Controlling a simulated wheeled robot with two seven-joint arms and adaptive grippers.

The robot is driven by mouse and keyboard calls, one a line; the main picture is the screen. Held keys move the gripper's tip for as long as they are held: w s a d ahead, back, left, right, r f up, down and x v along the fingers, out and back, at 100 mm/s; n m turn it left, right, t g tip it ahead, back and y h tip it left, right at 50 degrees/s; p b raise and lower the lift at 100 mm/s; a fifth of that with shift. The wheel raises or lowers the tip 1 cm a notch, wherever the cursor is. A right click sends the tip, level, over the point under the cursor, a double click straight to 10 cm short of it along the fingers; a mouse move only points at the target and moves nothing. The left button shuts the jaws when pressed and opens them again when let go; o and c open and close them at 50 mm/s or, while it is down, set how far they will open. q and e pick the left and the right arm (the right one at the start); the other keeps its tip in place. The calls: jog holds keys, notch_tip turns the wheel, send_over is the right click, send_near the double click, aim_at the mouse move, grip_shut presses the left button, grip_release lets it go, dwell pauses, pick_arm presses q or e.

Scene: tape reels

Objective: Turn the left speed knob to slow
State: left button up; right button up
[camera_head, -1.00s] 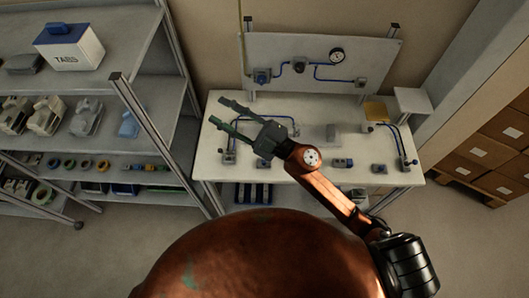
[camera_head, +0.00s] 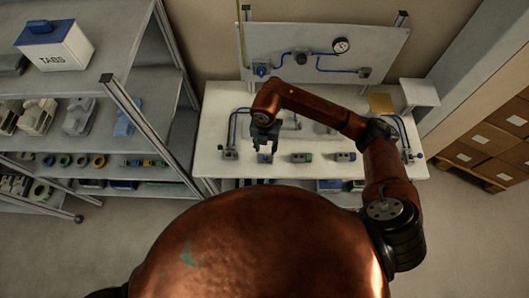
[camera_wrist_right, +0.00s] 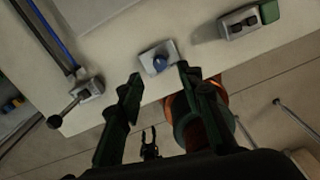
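A round blue knob on a small grey base (camera_wrist_right: 159,62) sits near the front edge of the white table, and its base shows in the head view (camera_head: 265,158). Its slow marking and setting cannot be made out. My right gripper (camera_wrist_right: 158,83) is open and empty, with its two green-black fingers on either side of the knob in the wrist view, apparently above it and apart. In the head view my right gripper (camera_head: 263,141) points down just behind the knob. A small dark two-pronged gripper, apparently my left (camera_wrist_right: 149,138), hangs low with prongs apart.
A lever valve with a blue pipe (camera_wrist_right: 88,90) stands left of the knob. A grey and green block (camera_wrist_right: 248,20) and another grey fitting (camera_head: 344,157) stand to its right. A panel with a gauge (camera_head: 341,45) stands behind. Shelves (camera_head: 110,78) flank the left.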

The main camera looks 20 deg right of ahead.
aim_at(265, 156)
jog(key=shift+s+f+p, duration=0.1)
jog(key=shift+f+p, duration=0.25)
jog(key=shift+f, duration=2.75)
grip_shut()
